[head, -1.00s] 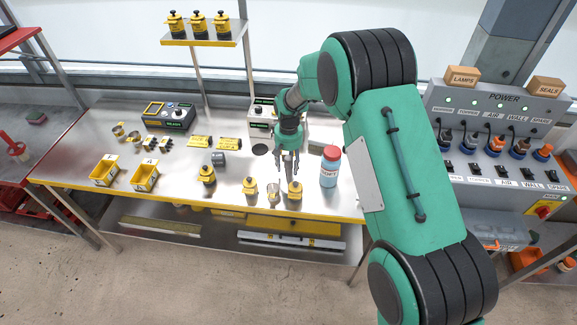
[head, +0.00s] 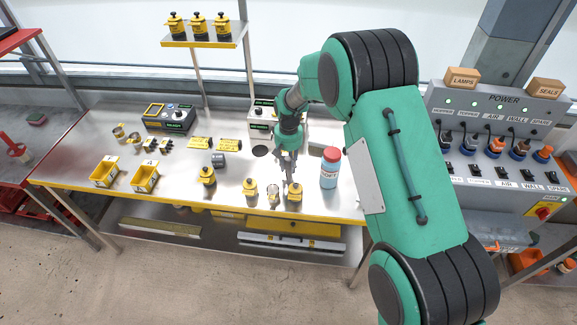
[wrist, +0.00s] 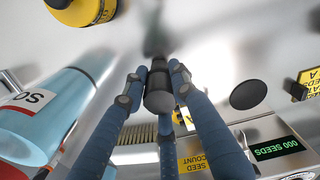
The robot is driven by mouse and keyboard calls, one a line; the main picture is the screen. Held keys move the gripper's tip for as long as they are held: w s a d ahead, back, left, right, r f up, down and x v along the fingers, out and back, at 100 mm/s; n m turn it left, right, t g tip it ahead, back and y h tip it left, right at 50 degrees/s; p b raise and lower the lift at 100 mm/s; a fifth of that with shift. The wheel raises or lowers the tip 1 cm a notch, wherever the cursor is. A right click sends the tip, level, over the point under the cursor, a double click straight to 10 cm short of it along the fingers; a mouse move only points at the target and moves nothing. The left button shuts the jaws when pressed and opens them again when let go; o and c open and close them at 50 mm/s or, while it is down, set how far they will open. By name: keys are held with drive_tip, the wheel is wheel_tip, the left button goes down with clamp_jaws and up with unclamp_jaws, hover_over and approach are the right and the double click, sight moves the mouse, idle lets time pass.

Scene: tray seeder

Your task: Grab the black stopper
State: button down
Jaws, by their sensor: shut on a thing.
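The black stopper (wrist: 159,82) is a small dark cylinder with a greyer rounded end toward the wrist camera. My gripper (wrist: 155,74) is shut on it, with blue-grey fingers pressed to its sides. A dark blurred reflection lies beyond it on the steel, and I cannot tell whether it touches the table. In the head view my gripper (head: 289,176) points down over the front of the bench, just behind a yellow jar. The stopper is too small to make out there.
A blue SOFT-labelled bottle (head: 329,170) with a red cap stands close to the right of my gripper. A yellow jar (head: 295,193), a small clear vessel (head: 273,196) and another yellow jar (head: 250,188) stand along the front edge. A seed counter (wrist: 255,152) stands behind.

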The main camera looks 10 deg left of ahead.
wheel_tip(320, 180, up, 10)
drive_tip(key=shift+f+p, duration=0.25)
drive_tip(key=shift+p, duration=0.6)
